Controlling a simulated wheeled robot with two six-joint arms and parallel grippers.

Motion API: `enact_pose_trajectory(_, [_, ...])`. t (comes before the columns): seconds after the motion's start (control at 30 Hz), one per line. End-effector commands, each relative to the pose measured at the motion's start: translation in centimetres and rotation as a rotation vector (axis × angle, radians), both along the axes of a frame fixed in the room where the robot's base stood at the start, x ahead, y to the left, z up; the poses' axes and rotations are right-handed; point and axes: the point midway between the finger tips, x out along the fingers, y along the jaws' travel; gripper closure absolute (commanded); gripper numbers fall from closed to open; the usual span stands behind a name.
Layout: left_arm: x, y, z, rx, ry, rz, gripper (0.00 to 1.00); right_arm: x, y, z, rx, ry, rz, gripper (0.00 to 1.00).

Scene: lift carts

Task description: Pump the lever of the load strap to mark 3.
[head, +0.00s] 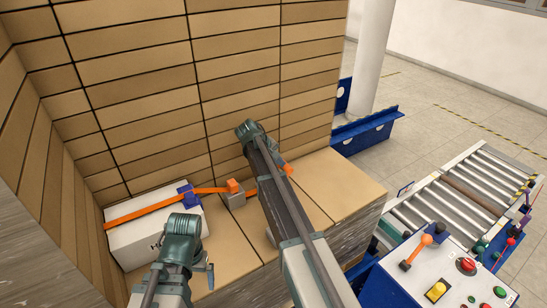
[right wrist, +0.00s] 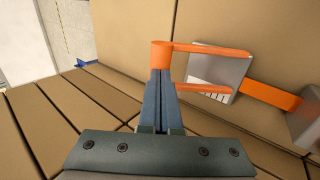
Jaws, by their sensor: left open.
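In the right wrist view, the strap (right wrist: 268,95) runs to a metal housing (right wrist: 222,65) with a white marked scale (right wrist: 202,97); I cannot read the mark. The orange lever (right wrist: 205,47) reaches left from the housing. My right gripper (right wrist: 162,72) appears shut on the lever's end. In the head view my right arm hides most of the lever. My left gripper (head: 182,226) is open and empty by the white box.
Brown cartons (head: 110,90) form tall walls behind and to the left. Lower cartons (head: 345,185) have clear tops at the right. A control panel (head: 445,275) with an orange lever and coloured buttons stands at lower right, before a roller conveyor (head: 470,195).

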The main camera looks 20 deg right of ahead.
Motion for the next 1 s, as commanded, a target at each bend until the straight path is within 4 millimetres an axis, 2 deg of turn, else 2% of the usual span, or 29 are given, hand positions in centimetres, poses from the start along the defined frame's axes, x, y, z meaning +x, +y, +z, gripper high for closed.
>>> enact_pose_trajectory(0.03, [0.0, 0.0, 0.5, 0.0, 0.0, 0.0, 0.0, 0.3, -0.8, 0.0, 0.045, 0.009, -0.005, 1.0])
enact_pose_trajectory(0.17, [0.0, 0.0, 0.7, 0.0, 0.0, 0.0, 0.0, 0.6, -2.1, -1.2, 0.161, 0.035, -0.005, 1.0])
enact_pose_trajectory(0.5, [0.0, 0.0, -0.3, 0.0, 0.0, 0.0, 0.0, 1.1, -4.2, -3.9, 0.408, 0.091, -0.003, 1.0])
enact_pose_trajectory(0.73, [0.0, 0.0, -1.2, 0.0, 0.0, 0.0, 0.0, 1.1, -4.7, -5.0, 0.449, 0.099, 0.001, 1.0])
enact_pose_trajectory(1.0, [0.0, 0.0, -1.6, 0.0, 0.0, 0.001, 0.0, 1.1, -5.0, -5.4, 0.447, 0.099, 0.0, 1.0])
